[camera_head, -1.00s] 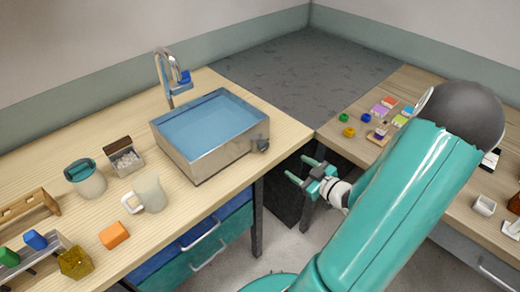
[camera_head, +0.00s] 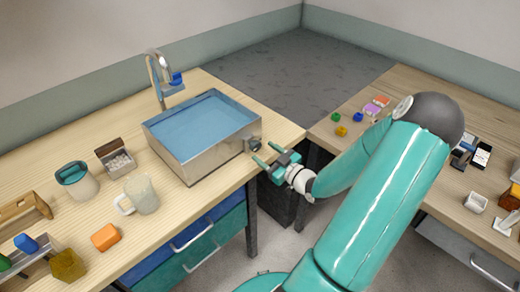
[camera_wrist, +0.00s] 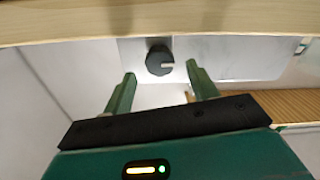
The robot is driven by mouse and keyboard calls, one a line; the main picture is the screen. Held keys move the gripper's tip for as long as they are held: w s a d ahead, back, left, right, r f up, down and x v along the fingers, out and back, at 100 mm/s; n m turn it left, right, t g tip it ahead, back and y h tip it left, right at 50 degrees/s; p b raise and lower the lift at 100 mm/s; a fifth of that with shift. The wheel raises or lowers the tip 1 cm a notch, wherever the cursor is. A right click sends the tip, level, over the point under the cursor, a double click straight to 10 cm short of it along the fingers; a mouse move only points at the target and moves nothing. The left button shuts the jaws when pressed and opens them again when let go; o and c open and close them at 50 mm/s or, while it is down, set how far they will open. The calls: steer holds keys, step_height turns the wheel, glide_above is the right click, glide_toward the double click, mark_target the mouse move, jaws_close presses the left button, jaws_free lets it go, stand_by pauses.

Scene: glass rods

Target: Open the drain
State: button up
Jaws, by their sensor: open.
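A metal sink basin (camera_head: 212,150) filled with blue water stands on the left wooden table. A dark round knob sits on the right end of its front side, by the table corner (camera_head: 254,144); the knob also shows in the wrist view (camera_wrist: 159,60), with a light mark on its right side. My gripper (camera_head: 262,155) is open and empty, close to the knob. In the wrist view its two green fingers (camera_wrist: 160,85) are spread, with the knob beyond and between their tips, apart from both.
A faucet with a blue part (camera_head: 160,80) rises behind the basin. A glass pitcher (camera_head: 142,195), a teal-lidded jar (camera_head: 76,180) and an orange block (camera_head: 105,237) stand to the left. The right table (camera_head: 400,90) holds small coloured items.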

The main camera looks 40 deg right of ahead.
mark_target(258, 148)
steer(key=shift+w, duration=1.6)
steer(key=c, duration=1)
